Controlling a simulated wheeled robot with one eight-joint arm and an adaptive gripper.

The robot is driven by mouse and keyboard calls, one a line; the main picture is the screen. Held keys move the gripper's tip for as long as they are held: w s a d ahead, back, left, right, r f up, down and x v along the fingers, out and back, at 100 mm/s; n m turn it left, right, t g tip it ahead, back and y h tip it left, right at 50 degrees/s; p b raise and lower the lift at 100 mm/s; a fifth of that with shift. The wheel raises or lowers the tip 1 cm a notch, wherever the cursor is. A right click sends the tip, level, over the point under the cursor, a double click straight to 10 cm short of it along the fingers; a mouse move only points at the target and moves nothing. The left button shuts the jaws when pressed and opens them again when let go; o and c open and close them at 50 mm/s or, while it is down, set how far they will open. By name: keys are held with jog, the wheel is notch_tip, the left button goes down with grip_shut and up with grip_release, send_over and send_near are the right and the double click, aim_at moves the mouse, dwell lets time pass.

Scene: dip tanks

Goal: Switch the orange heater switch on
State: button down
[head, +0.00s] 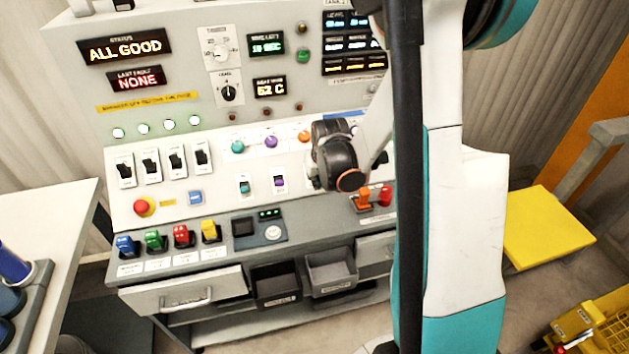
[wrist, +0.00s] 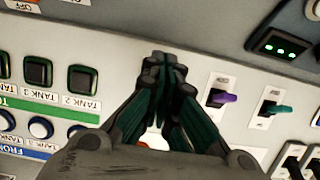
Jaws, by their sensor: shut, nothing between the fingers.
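The orange heater switch is not clearly visible in either view. In the head view, a purple switch (head: 280,182) and a teal switch (head: 244,187) sit in a row on the sloped panel, and my gripper covers the panel to their right. The wrist view shows the purple switch (wrist: 222,98) and teal switch (wrist: 275,107) to the right of my gripper (wrist: 160,58). Its dark fingers are shut together with nothing between them, close over the panel. I cannot tell whether they touch it. In the head view the fingertips are hidden by my own arm and gripper body.
Above the switches are teal (head: 238,147), purple (head: 271,142) and orange (head: 303,136) knobs. An orange control (head: 365,199) and a red one (head: 385,195) stand on the ledge below. Dark square buttons (wrist: 82,79) lie left of my gripper in the wrist view.

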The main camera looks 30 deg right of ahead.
jog(key=shift+f+b, duration=0.6)
jog(key=shift+f, duration=0.1)
jog(key=shift+w+d+r, duration=0.15)
jog(key=shift+w+r, duration=0.25)
jog(key=shift+w, duration=0.15)
jog(key=shift+w+d+r, duration=0.15)
jog(key=shift+w+r, duration=0.2)
jog(key=shift+w, duration=0.15)
jog(key=shift+s, duration=0.2)
jog(key=shift+s+a+r+p, duration=0.25)
jog(key=shift+s+r+p, duration=0.15)
jog(key=shift+s, duration=0.35)
jog(key=shift+s+a+r+p, duration=0.25)
jog(key=shift+s+r+p, duration=0.1)
jog(key=shift+s, duration=0.35)
jog(key=p+v, duration=0.5)
jog(key=v, duration=0.2)
jog(key=shift+w+r, duration=0.2)
jog(key=shift+w, duration=0.1)
